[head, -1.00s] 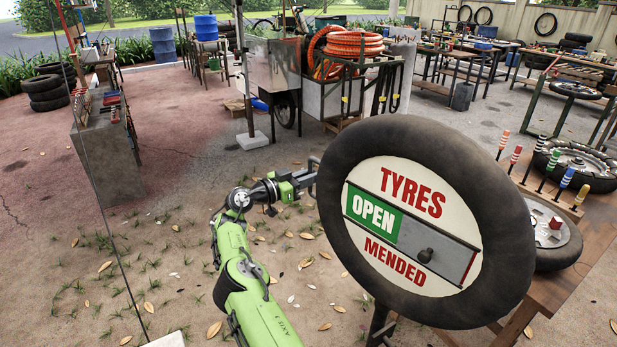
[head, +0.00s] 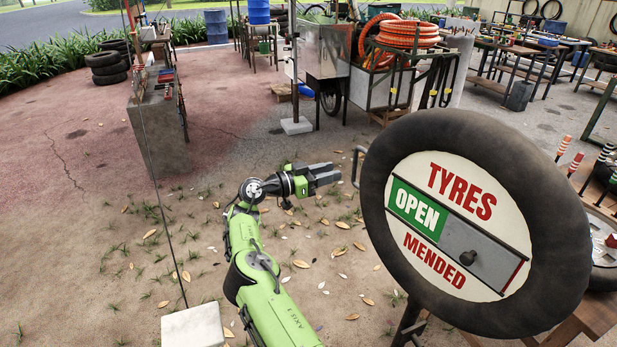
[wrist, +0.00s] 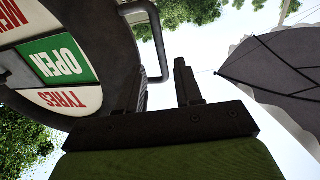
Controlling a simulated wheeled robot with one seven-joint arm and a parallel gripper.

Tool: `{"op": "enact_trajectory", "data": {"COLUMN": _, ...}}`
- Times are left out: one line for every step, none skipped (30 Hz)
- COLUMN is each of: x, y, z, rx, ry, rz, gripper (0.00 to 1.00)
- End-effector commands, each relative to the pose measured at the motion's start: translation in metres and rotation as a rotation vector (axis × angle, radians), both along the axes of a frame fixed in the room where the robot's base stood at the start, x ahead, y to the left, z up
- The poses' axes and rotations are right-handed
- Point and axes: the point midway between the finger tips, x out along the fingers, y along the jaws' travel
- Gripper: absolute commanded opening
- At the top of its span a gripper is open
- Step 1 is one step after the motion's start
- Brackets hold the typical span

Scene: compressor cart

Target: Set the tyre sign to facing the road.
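The tyre sign (head: 568,210) is a black tyre on a stand, around a white disc reading "TYRES MENDED" with a green "OPEN" slider panel. Its lettered face is turned toward my head camera, with the road behind it at the far back left. A bent metal handle (head: 356,166) sticks out from its left rim. My gripper (head: 336,173) is just left of the handle, open and empty, its fingers pointing toward it. In the wrist view the handle (wrist: 163,45) passes beyond the fingertips (wrist: 160,78), with a gap between the fingers.
A workbench with tyres stands behind the sign at right. A cart with orange hose (head: 412,30) is at the back. A grey cabinet (head: 158,130) stands at left, near a thin pole. A white block (head: 192,328) is at the bottom. The leaf-strewn ground between is clear.

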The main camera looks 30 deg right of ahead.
Motion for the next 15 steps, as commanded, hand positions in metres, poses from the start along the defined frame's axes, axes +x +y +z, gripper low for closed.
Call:
{"op": "enact_trajectory", "data": {"x": 0.003, "y": 0.016, "z": 0.001, "rx": -0.003, "ry": 0.001, "rz": 0.004, "gripper": 0.35}}
{"op": "enact_trajectory", "data": {"x": 0.004, "y": 0.024, "z": 0.000, "rx": -0.003, "ry": 0.001, "rz": 0.003, "gripper": 0.35}}
{"op": "enact_trajectory", "data": {"x": 0.006, "y": 0.034, "z": 0.000, "rx": -0.004, "ry": 0.002, "rz": 0.003, "gripper": 0.35}}
{"op": "enact_trajectory", "data": {"x": 0.007, "y": 0.042, "z": 0.001, "rx": -0.004, "ry": 0.001, "rz": 0.003, "gripper": 0.35}}
{"op": "enact_trajectory", "data": {"x": 0.008, "y": 0.048, "z": 0.001, "rx": -0.003, "ry": 0.001, "rz": 0.003, "gripper": 0.35}}
{"op": "enact_trajectory", "data": {"x": 0.009, "y": 0.056, "z": 0.001, "rx": -0.003, "ry": 0.001, "rz": 0.002, "gripper": 0.35}}
{"op": "enact_trajectory", "data": {"x": 0.010, "y": 0.061, "z": 0.000, "rx": -0.003, "ry": 0.001, "rz": 0.002, "gripper": 0.35}}
{"op": "enact_trajectory", "data": {"x": 0.011, "y": 0.066, "z": 0.000, "rx": -0.003, "ry": 0.000, "rz": 0.001, "gripper": 0.35}}
{"op": "enact_trajectory", "data": {"x": 0.011, "y": 0.070, "z": 0.000, "rx": -0.002, "ry": 0.001, "rz": 0.000, "gripper": 0.35}}
{"op": "enact_trajectory", "data": {"x": 0.012, "y": 0.072, "z": 0.000, "rx": -0.002, "ry": 0.001, "rz": -0.001, "gripper": 0.35}}
{"op": "enact_trajectory", "data": {"x": 0.012, "y": 0.075, "z": 0.000, "rx": -0.002, "ry": 0.000, "rz": -0.001, "gripper": 0.35}}
{"op": "enact_trajectory", "data": {"x": 0.012, "y": 0.076, "z": 0.000, "rx": -0.001, "ry": 0.000, "rz": -0.002, "gripper": 0.35}}
{"op": "enact_trajectory", "data": {"x": 0.012, "y": 0.077, "z": 0.000, "rx": 0.000, "ry": 0.000, "rz": -0.002, "gripper": 0.35}}
{"op": "enact_trajectory", "data": {"x": 0.012, "y": 0.077, "z": 0.000, "rx": 0.000, "ry": 0.000, "rz": -0.002, "gripper": 0.35}}
{"op": "enact_trajectory", "data": {"x": 0.012, "y": 0.077, "z": 0.000, "rx": 0.000, "ry": 0.000, "rz": -0.002, "gripper": 0.35}}
